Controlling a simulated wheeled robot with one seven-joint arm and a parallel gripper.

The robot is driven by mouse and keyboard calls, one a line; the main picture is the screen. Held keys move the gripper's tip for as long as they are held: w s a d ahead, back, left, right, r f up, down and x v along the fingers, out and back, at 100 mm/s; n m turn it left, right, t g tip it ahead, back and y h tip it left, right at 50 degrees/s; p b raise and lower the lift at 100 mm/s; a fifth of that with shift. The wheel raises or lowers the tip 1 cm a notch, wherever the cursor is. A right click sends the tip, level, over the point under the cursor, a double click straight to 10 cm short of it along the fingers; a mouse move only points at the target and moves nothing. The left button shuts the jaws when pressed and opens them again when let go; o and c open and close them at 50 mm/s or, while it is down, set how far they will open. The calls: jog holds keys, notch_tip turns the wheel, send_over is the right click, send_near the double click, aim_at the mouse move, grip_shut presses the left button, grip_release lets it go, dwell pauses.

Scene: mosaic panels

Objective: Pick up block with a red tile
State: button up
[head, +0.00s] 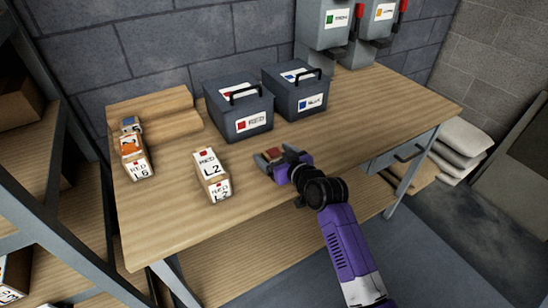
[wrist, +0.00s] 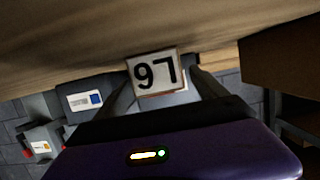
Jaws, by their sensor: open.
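A small wooden block with a red top (head: 273,153) sits between the fingers of my gripper (head: 275,157) in the head view, over the right-centre of the table. In the wrist view a block face (wrist: 154,73) with black characters, reading like 97 as pictured, fills most of the gap between the dark fingers. The fingers are open beside it; contact is not clear. A wooden block marked RED L2 (head: 212,175) stands apart to the left. Another, marked RED L6 (head: 139,168), stands at the table's left, with orange and blue tiled blocks behind it.
A dark box with a red label (head: 239,104) and a dark box with a blue label (head: 296,90) stand behind my gripper. Grey dispensers (head: 340,22) are at the back. A shelf rack (head: 35,165) is at the left. The table front (head: 170,225) is clear.

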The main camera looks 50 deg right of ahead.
jog(key=c, duration=1.5)
